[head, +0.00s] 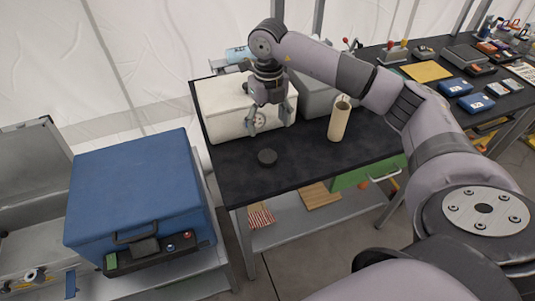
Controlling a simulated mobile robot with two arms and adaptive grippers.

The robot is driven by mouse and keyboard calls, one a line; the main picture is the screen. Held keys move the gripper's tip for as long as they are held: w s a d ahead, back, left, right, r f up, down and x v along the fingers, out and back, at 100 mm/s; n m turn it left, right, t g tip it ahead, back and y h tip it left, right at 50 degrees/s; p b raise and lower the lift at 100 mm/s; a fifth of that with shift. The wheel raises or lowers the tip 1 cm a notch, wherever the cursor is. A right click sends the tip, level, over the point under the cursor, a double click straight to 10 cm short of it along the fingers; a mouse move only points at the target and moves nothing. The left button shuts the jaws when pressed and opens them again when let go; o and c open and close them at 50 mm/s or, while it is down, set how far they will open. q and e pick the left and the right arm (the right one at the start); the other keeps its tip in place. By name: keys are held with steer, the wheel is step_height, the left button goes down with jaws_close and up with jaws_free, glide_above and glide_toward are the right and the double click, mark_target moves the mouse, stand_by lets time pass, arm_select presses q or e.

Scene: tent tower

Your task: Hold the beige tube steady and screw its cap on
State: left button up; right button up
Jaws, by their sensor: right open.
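The beige tube (339,119) stands upright on the black table, right of the middle, with something thin and dark showing at its top. My right gripper (267,122) points down above the table, behind and above the cap, in front of a white box. Its fingers are apart with nothing between them. It touches neither the cap nor the tube. My left gripper is not in view.
A white box (222,112) stands at the table's back left, with a grey box (318,96) beside it. A blue case (135,190) stands on a separate bench at left. Tools and small boxes fill the table's far right. The table's front left is clear.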

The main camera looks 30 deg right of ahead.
steer(key=p, duration=0.2)
glide_above(267, 155)
step_height(267, 155, down, 7)
steer(key=shift+s+d+r, duration=0.1)
steer(key=shift+f, duration=0.2)
step_height(267, 155, down, 4)
steer(key=shift+r+p, duration=0.15)
steer(key=shift+p, duration=0.8)
steer(key=shift+f, duration=0.55)
steer(key=shift+c, duration=0.3)
steer(key=c, duration=0.8)
